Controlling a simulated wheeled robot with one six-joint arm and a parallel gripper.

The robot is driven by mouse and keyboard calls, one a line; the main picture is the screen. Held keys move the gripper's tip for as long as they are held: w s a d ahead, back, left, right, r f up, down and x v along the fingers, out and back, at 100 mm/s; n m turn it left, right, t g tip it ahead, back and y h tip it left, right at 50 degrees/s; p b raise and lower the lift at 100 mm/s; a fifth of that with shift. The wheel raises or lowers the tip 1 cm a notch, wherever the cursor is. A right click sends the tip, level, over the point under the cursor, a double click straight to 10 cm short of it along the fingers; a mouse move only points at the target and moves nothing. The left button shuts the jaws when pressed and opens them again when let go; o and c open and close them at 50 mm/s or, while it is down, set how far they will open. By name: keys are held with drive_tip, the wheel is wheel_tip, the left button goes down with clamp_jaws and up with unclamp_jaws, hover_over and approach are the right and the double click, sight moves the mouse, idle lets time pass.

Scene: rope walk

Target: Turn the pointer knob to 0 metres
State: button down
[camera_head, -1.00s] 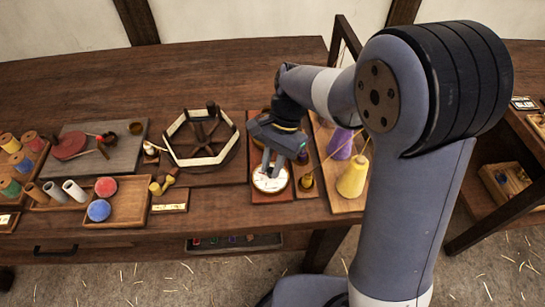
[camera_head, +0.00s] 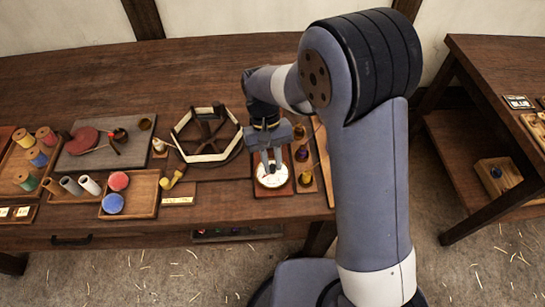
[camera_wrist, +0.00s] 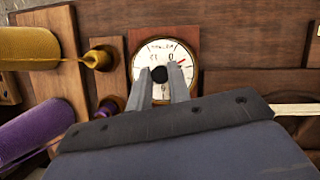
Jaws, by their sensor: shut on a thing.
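The dial (camera_head: 272,181) is a round white face with a dark rim on a reddish-brown wooden board on the bench. In the wrist view the dial (camera_wrist: 165,52) shows printed marks, a 0 near the top right and a red mark at the right. The black pointer knob (camera_wrist: 159,74) is at its centre. My gripper (camera_wrist: 160,78) is over the dial with its two grey fingertips shut on the knob. In the head view my gripper (camera_head: 271,161) covers the knob and the dial's upper part. Which way the pointer points is too small to tell.
A hexagonal wheel (camera_head: 206,134) stands left of the dial. A tray with red and blue balls (camera_head: 153,190) is farther left. The bench behind is clear.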

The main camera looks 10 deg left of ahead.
drive_tip(key=n, duration=0.3)
drive_tip(key=n+t+h+p, duration=0.1)
drive_tip(key=n, duration=0.2)
drive_tip(key=shift+s+a+t+h, duration=0.1)
drive_tip(key=shift+s+t+h, duration=0.05)
drive_tip(key=shift+t+h, duration=0.15)
idle(0.4)
drive_tip(key=c, duration=1.3)
unclamp_jaws()
drive_tip(key=v, duration=1)
drive_tip(key=shift+a+r, duration=0.25)
drive_tip(key=shift+r, duration=0.1)
